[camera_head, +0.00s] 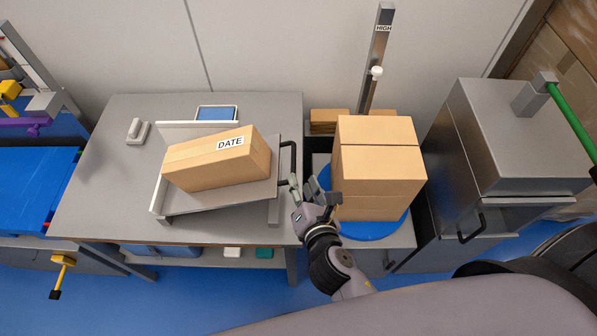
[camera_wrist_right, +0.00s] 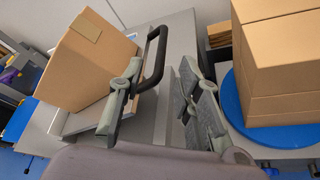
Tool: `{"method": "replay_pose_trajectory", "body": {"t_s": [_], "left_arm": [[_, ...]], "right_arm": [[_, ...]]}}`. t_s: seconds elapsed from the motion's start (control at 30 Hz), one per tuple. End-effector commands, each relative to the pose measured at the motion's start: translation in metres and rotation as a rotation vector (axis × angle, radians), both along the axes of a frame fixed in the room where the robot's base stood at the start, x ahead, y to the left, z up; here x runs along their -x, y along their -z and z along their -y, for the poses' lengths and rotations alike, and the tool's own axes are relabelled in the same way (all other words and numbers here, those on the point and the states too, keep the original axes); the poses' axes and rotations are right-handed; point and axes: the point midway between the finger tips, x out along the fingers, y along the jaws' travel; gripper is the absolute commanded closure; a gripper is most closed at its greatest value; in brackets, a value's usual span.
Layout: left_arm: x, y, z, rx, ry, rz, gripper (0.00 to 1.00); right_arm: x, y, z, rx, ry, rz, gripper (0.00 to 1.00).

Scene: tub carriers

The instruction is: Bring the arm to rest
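My right gripper (camera_head: 308,192) is at the right edge of the grey table, between a tilted metal tray and a stack of boxes. In the right wrist view its two fingers (camera_wrist_right: 158,100) stand apart, with nothing held between them. A black handle (camera_wrist_right: 154,58) on the tray is close beside the left finger; I cannot tell whether they touch. The handle also shows in the head view (camera_head: 290,160). A cardboard box marked DATE (camera_head: 215,160) lies on the tray (camera_head: 225,200). My left gripper is not in view.
Stacked cardboard boxes (camera_head: 380,165) stand on a blue round plate (camera_head: 372,229) right of the gripper. A grey metal cabinet (camera_head: 500,135) is further right. The grey table (camera_head: 95,190) has bare room at its left. A post marked HIGH (camera_head: 377,50) rises behind the stack.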

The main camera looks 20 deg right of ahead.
Motion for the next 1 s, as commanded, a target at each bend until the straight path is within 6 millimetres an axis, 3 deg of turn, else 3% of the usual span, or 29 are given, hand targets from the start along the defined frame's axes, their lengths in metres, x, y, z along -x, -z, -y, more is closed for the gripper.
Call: {"method": "replay_pose_trajectory", "body": {"t_s": [0.17, 0.73, 0.87, 1.0], "left_arm": [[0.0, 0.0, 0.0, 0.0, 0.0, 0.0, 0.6], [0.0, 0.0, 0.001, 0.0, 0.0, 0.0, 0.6], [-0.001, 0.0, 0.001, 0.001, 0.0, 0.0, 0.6], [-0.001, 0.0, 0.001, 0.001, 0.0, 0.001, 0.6]], "right_arm": [[0.009, -0.004, 0.0, -0.001, 0.0, 0.001, 0.69], [0.009, -0.003, 0.002, -0.014, 0.011, -0.003, 0.69], [0.013, 0.001, 0.024, -0.17, 0.131, -0.049, 0.69], [0.031, 0.014, 0.067, -0.555, 0.43, -0.15, 0.69]]}}
